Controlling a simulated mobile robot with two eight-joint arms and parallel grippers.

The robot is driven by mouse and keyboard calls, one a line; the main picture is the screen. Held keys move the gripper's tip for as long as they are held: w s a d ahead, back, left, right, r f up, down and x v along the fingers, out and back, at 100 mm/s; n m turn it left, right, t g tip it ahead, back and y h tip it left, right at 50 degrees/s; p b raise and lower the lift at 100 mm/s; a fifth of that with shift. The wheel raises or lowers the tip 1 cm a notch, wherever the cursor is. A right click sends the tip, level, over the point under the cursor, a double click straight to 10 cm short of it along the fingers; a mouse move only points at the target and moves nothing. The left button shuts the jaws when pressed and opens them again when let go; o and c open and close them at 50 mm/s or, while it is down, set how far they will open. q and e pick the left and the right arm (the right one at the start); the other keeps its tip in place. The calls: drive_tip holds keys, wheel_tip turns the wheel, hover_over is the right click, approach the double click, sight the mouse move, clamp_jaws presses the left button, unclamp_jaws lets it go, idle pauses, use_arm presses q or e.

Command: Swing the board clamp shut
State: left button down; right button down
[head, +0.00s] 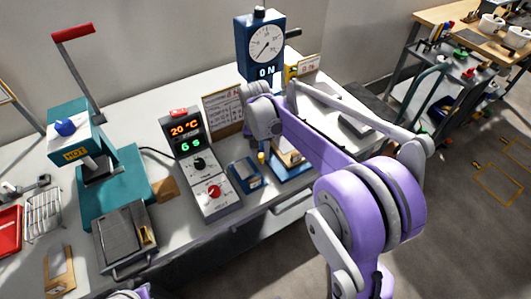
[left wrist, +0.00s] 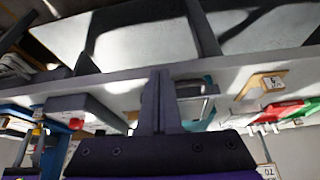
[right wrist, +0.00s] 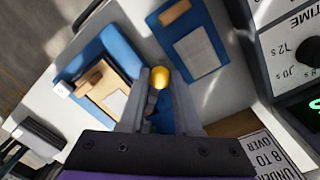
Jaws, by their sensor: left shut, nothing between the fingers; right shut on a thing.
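A blue test stand (head: 259,40) with a round dial and an "ON" display stands at the back of the bench. A brown board (right wrist: 88,92) with a pale label lies on its blue base (right wrist: 118,50). The yellow knob (right wrist: 159,77) of what looks like the clamp's lever shows at my right gripper (right wrist: 158,98), and also in the head view (head: 262,158). My right gripper is shut on this lever beside the board; my arm hides part of it. My left gripper (left wrist: 160,78) is shut and empty, low in front of the bench.
A teal press (head: 110,180) marked "HOT", a wire rack (head: 43,213) and a red tray (head: 9,230) are further left. A shelf cart (head: 445,75) stands at the right.

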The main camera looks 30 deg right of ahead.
drive_tip(key=shift+w+a+m, duration=0.2)
drive_tip(key=shift+w+m, duration=0.15)
drive_tip(key=shift+m, duration=0.5)
drive_tip(key=shift+w+a+m, duration=0.25)
drive_tip(key=shift+w+m, duration=0.1)
drive_tip(key=shift+m, duration=0.45)
drive_tip(key=shift+w+a+m, duration=0.2)
drive_tip(key=shift+w+m, duration=0.15)
drive_tip(key=shift+m, duration=0.5)
drive_tip(key=c, duration=0.6)
unclamp_jaws()
drive_tip(key=shift+r, duration=0.1)
wheel_tip(320, 180, up, 11)
drive_tip(key=shift+w+f+p, duration=0.2)
drive_tip(key=shift+w+p, duration=0.1)
drive_tip(key=shift+p, duration=0.15)
drive_tip(key=shift+a, duration=0.1)
